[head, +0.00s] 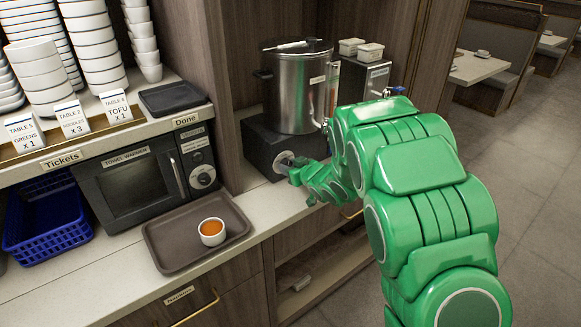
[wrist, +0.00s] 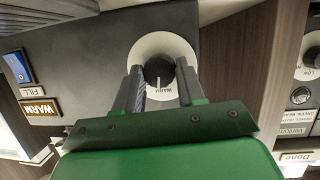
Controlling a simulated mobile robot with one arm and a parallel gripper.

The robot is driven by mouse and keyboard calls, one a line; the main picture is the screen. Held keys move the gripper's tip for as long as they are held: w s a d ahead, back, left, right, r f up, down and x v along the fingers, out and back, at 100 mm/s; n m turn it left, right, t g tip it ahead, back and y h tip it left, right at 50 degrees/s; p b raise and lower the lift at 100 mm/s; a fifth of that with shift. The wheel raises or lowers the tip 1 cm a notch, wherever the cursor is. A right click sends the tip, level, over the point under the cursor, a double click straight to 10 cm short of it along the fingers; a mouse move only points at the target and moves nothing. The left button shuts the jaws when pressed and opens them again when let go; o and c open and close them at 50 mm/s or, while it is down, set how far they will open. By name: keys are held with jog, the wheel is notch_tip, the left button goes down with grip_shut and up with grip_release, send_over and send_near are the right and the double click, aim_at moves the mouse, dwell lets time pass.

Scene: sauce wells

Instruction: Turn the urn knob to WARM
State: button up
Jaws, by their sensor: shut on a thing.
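The steel urn (head: 300,95) stands on a dark base (head: 262,140) at the back of the counter in the head view. The round black knob (wrist: 158,72) sits on a white dial plate (wrist: 160,42) in the wrist view. My gripper (wrist: 160,78) has one finger on each side of the knob and is shut on it. A white pointer line on the knob points down in the picture, close to the upside-down WARM lettering on the dial. An amber WARM plate (wrist: 38,108) and a blue FILL plate (wrist: 18,67) show at left. In the head view my gripper (head: 287,165) partly hides the dial.
The towel warmer (head: 130,185) stands left of the urn. A brown tray (head: 165,245) with a small cup of orange sauce (head: 212,232) lies in front of it. A blue basket (head: 45,220) is at the far left. Bare counter lies between tray and urn.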

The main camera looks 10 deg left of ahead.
jog(key=shift+n, duration=0.4)
jog(key=shift+t, duration=0.3)
jog(key=o, duration=1)
jog(key=shift+o, duration=0.2)
jog(key=shift+s, duration=0.1)
jog(key=shift+v, duration=3.85)
